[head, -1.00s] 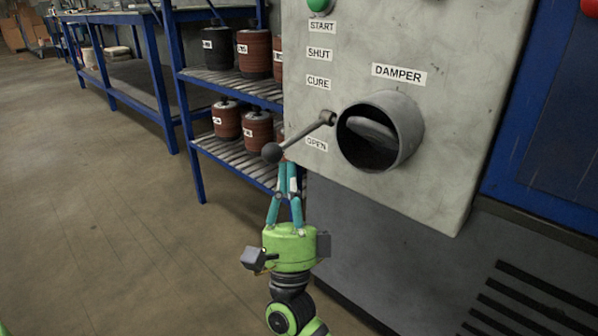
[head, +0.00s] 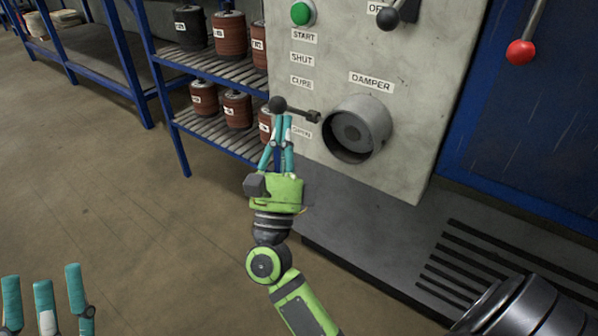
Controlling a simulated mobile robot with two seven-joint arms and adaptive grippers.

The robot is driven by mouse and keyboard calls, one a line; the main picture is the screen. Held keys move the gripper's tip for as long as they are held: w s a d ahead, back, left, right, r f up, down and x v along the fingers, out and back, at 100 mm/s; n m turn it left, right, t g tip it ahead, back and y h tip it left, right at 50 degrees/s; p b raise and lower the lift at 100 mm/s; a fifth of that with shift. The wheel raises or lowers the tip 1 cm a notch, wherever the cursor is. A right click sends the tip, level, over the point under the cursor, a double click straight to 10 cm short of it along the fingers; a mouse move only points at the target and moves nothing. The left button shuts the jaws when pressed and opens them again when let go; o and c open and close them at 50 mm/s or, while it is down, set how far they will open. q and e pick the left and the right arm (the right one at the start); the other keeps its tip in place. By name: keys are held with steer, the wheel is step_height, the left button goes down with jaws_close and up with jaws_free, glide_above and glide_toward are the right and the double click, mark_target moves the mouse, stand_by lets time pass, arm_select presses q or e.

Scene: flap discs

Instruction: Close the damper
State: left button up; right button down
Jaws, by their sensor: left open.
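The damper is a round grey pipe (head: 357,129) on the pale panel, under the DAMPER label (head: 371,82). The disc (head: 352,132) inside it shows nearly face-on. Its lever (head: 296,110) points left and slightly up, its black knob (head: 277,104) lying between the heights of the CURE label (head: 301,84) and the OPEN label (head: 301,132). My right gripper (head: 283,118) has its teal fingertips together, just under the lever near the knob; contact is hard to tell. My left gripper (head: 42,280) is open and empty at the bottom left, away from the panel.
A green button (head: 301,13) and a black-knobbed lever (head: 389,18) sit higher on the panel. A red-knobbed lever (head: 520,52) is at the right. A blue shelf rack (head: 160,110) with reddish-brown reels stands left of the panel. The floor (head: 110,200) at left is clear.

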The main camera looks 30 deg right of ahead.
arm_select(q)
steer(key=w+f+n+g+y+p, duration=0.1)
steer(key=w+f+n+g+y, duration=0.1)
steer(key=w+f+y, duration=0.3)
steer(key=shift+w+a+f+g, duration=0.4)
steer(key=shift+w+f+g, duration=0.2)
steer(key=shift+f+g, duration=0.45)
arm_select(e)
steer(key=shift+w+d+r, duration=0.1)
steer(key=shift+d+r, duration=0.1)
steer(key=shift+r, duration=0.3)
steer(key=shift+d+r, duration=0.2)
steer(key=shift+r, duration=0.25)
arm_select(q)
steer(key=shift+f, duration=0.1)
